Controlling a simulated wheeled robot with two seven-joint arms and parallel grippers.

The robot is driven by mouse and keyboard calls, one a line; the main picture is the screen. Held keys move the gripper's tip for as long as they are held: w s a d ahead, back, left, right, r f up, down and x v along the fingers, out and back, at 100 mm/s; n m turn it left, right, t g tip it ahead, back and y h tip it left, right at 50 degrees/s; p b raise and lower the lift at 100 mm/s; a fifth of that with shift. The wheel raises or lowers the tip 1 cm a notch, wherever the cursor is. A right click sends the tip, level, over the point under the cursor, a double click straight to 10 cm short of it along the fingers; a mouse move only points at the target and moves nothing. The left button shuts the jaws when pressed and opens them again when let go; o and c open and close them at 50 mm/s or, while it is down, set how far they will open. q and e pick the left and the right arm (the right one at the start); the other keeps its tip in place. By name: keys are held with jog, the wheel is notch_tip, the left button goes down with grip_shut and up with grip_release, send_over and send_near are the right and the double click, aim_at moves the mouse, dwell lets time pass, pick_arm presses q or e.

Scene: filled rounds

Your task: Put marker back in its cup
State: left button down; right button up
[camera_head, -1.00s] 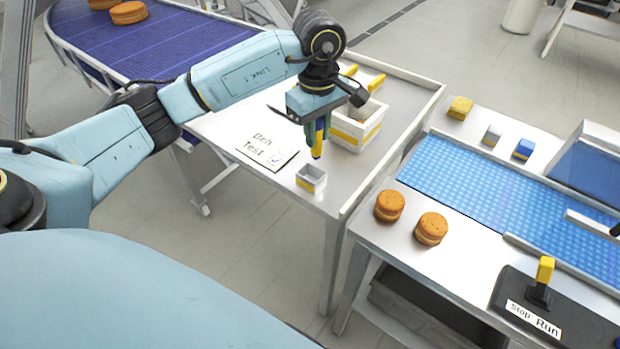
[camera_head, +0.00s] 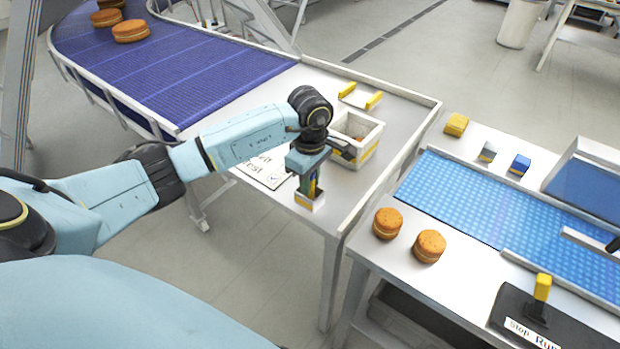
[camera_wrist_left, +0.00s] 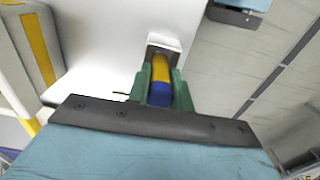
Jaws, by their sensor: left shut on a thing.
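The marker (camera_wrist_left: 161,72), yellow and blue, is held upright between the green fingers of my left gripper (camera_head: 311,190). The gripper is shut on it. The small pale square cup (camera_head: 312,203) with a yellow band stands near the front corner of the white table. In the left wrist view the cup (camera_wrist_left: 163,41) shows just past the fingers (camera_wrist_left: 160,85). The marker's lower end is at the cup's mouth. I cannot tell how deep it sits or whether it touches the bottom. My right gripper is not in view.
A larger white bin (camera_head: 357,140) with a yellow band stands close behind the gripper. A checklist card (camera_head: 265,170) lies left of the cup, partly hidden by my arm. A blue belt (camera_head: 455,200) and two round filled biscuits (camera_head: 388,223) are at the right.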

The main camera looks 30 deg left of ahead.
pick_arm(q)
jog(key=c, duration=1.3)
grip_release()
jog(key=shift+f, duration=0.1)
jog(key=shift+o, duration=0.2)
jog(key=shift+r, duration=0.55)
notch_tip(320, 180, up, 11)
jog(key=shift+r+b, duration=0.15)
jog(key=shift+b, duration=0.25)
jog(key=shift+d, duration=0.1)
